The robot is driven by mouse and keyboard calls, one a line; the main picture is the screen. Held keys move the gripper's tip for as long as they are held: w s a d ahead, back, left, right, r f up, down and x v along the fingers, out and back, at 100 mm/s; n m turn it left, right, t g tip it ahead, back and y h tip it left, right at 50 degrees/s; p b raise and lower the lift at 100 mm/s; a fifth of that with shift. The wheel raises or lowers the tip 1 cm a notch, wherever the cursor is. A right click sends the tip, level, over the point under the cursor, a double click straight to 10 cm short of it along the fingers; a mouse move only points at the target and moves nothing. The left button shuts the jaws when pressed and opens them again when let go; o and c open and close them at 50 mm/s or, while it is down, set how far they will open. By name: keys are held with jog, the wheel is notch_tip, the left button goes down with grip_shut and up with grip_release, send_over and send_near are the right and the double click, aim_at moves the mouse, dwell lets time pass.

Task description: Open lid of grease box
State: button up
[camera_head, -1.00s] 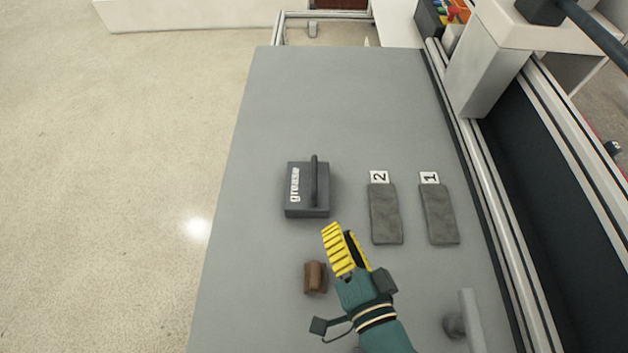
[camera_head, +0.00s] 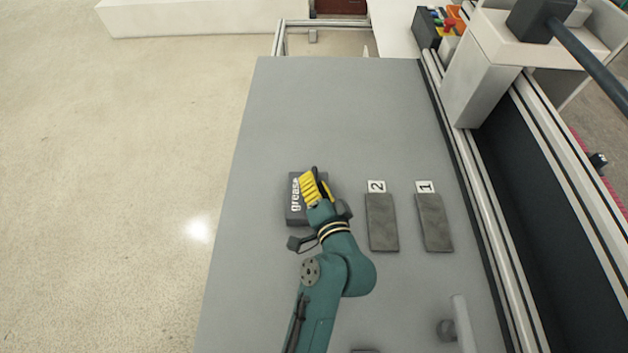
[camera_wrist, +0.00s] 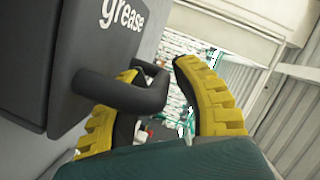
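The dark grey grease box (camera_head: 295,213), labelled "grease", sits on the grey table with its lid (camera_wrist: 85,35) down. A black bar handle stands out from the lid; in the wrist view the handle (camera_wrist: 125,93) shows large. My gripper (camera_head: 311,183) is over the box at the handle. In the wrist view my gripper (camera_wrist: 155,85) has its yellow fingers spread apart, with the end of the handle between them. The handle passes in front of the left finger, and I see no finger closed on it. My gripper and wrist hide part of the box in the head view.
Two grey cloth-like pads, marked 2 (camera_head: 382,222) and 1 (camera_head: 434,222), lie right of the box on the table (camera_head: 335,110). A pale cylindrical fixture (camera_head: 460,325) stands at the lower right. The far part of the table is clear.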

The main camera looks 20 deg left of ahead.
jog(key=shift+c, duration=0.2)
grip_shut()
